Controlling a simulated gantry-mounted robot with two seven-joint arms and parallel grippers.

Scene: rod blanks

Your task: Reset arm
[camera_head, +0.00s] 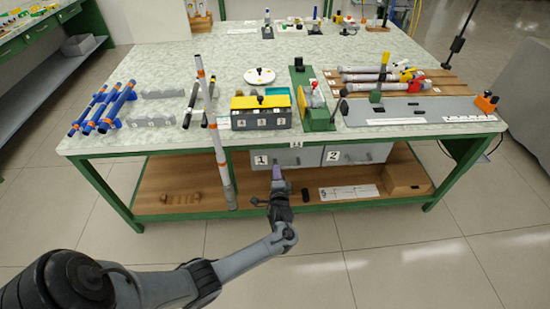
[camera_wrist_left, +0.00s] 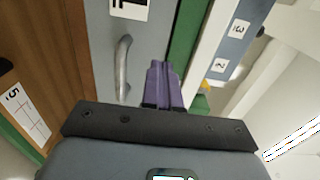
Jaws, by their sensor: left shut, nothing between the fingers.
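My left arm comes in from the lower left in the head view. Its gripper (camera_head: 277,172) is in front of the bench, near the grey drawer marked 1 (camera_head: 262,161). The purple fingers are together with nothing between them; they also show in the left wrist view (camera_wrist_left: 164,85). In the wrist view the drawer's front (camera_wrist_left: 140,45) and its metal handle (camera_wrist_left: 123,66) are left of the fingers. The drawer looks closed. I cannot tell the exact gap between the fingers and the drawer front. My right gripper is not in view.
A green-framed workbench (camera_head: 130,148) holds blue rods (camera_head: 117,108), grey rods (camera_head: 365,77) and a yellow-black box (camera_head: 262,122). A drawer marked 2 (camera_head: 357,154) is to the right. The floor in front is clear.

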